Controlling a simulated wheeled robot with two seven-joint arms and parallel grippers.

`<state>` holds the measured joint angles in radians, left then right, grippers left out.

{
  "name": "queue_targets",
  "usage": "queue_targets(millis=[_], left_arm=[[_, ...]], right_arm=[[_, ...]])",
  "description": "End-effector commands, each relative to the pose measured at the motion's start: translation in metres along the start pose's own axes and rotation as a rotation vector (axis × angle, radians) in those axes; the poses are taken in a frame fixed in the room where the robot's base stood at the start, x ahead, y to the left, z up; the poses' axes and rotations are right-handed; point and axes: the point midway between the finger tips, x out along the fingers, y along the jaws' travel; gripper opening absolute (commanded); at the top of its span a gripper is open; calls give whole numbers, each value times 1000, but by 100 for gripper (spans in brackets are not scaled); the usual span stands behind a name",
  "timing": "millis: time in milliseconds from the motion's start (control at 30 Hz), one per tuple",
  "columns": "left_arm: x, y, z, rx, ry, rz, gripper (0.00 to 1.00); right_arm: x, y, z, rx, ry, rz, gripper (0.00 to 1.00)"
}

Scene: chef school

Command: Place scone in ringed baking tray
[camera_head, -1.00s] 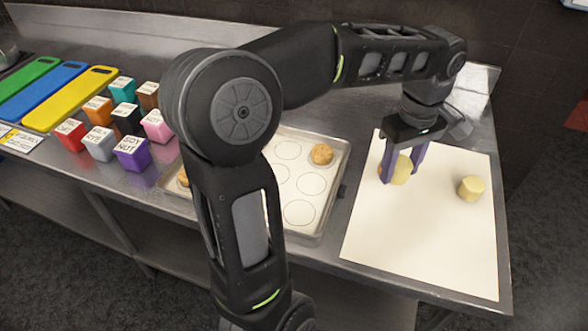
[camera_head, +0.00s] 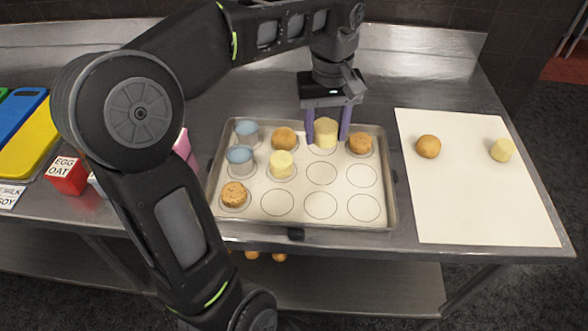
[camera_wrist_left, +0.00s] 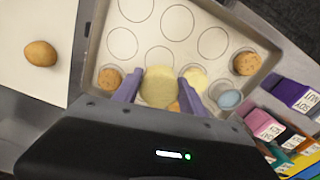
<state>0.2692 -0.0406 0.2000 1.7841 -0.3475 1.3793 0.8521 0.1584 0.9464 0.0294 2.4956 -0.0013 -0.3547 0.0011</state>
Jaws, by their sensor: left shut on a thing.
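My left gripper (camera_head: 328,122) is shut on a pale yellow, cylinder-shaped scone (camera_head: 325,132). The held scone also shows in the left wrist view (camera_wrist_left: 159,86). It is over the back row of the ringed baking tray (camera_head: 391,212), between two brown pastries; I cannot tell whether it touches the tray. Several rings in the middle and front rows are bare. My right gripper is not in view.
A cream sheet (camera_head: 470,215) on the right holds a round brown bun (camera_head: 428,146) and another yellow scone (camera_head: 502,149). A red labelled box (camera_head: 66,175) and a yellow board (camera_head: 28,145) are on the left. My left arm hides part of the counter.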

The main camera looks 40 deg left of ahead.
Motion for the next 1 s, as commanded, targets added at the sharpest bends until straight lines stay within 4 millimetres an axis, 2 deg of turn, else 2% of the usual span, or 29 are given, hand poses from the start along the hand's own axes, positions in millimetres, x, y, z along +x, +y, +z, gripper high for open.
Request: queue_targets(millis=[200,567,667,900,1000], left_arm=[[0,-1,1,75,-3,-3,9],[2,-1,1,79,-4,-4,9],[13,-1,1,78,-6,-5,9],[54,-2,2,78,-6,-5,9],[62,-1,1,77,-4,-5,9]], right_arm=[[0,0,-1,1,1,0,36],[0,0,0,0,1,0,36],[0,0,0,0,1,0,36],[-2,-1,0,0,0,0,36],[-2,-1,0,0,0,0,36]])
